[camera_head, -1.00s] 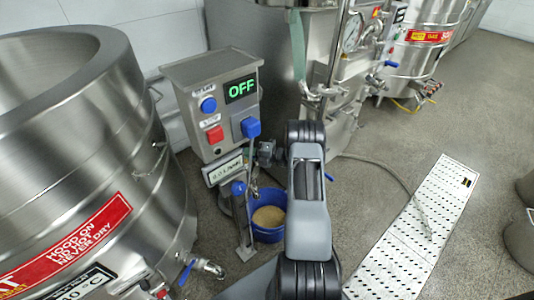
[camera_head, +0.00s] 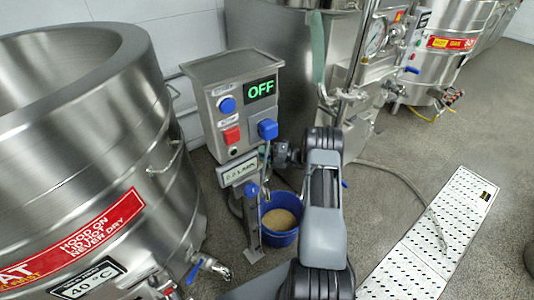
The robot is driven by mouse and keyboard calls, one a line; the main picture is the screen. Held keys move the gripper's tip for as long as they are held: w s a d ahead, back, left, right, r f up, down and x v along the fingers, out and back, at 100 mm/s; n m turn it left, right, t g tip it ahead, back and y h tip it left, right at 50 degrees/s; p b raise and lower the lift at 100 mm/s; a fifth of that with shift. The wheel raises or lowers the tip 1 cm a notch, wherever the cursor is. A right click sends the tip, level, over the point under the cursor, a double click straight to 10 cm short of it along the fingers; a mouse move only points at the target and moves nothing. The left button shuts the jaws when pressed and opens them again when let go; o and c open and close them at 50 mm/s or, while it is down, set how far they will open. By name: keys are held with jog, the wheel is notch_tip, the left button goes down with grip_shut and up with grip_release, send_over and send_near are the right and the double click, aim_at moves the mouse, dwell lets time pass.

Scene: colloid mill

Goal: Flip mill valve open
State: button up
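The mill's grey control box (camera_head: 237,98) stands left of centre, with a green "OFF" display (camera_head: 261,89), a blue button (camera_head: 227,105), a red button (camera_head: 232,135) and a blue plug-like part (camera_head: 267,129). Below it is a metal stand with a blue-topped upright part (camera_head: 252,190); I cannot tell for sure whether this is the mill valve. A blue bucket (camera_head: 277,238) with tan contents is beside it. My arm rises in front of these from the bottom centre. Its dark wrist end (camera_head: 287,153) is near the box's lower right; my fingers cannot be made out.
A large steel tank (camera_head: 85,150) fills the left, with a blue-handled tap (camera_head: 194,270) low on its side. Steel equipment with a gauge (camera_head: 376,37) stands behind. A white perforated floor strip (camera_head: 440,235) lies right, with a hose across it. Grey floor is open between.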

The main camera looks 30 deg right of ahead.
jog(key=shift+r+p, duration=0.3)
jog(key=shift+r, duration=0.25)
jog(key=shift+o, duration=0.3)
notch_tip(320, 180, up, 3)
jog(key=shift+p, duration=0.8)
jog(key=o, duration=0.8)
jog(key=s+r, duration=0.1)
jog(key=s+r+p, duration=0.1)
jog(key=r, duration=0.1)
jog(key=s+r+p, duration=0.1)
jog(key=shift+s+a+r, duration=0.15)
jog(key=shift+a+r, duration=0.15)
jog(key=shift+a, duration=0.1)
jog(key=s+r+p, duration=0.1)
jog(key=s, duration=0.2)
jog(key=s+a+r, duration=0.1)
jog(key=s+r, duration=0.1)
jog(key=s, duration=0.1)
jog(key=s+r+p, duration=0.1)
jog(key=s+r, duration=0.1)
jog(key=s, duration=0.1)
jog(key=shift+s+a+p, duration=0.25)
jog(key=shift+s+p, duration=0.1)
jog(key=shift+s, duration=0.05)
jog(key=c, duration=0.9)
jog(key=shift+o, duration=0.2)
jog(key=shift+s+a+f, duration=0.25)
jog(key=shift+a+f, duration=0.1)
jog(key=shift+a, duration=0.05)
jog(key=shift+c, duration=0.4)
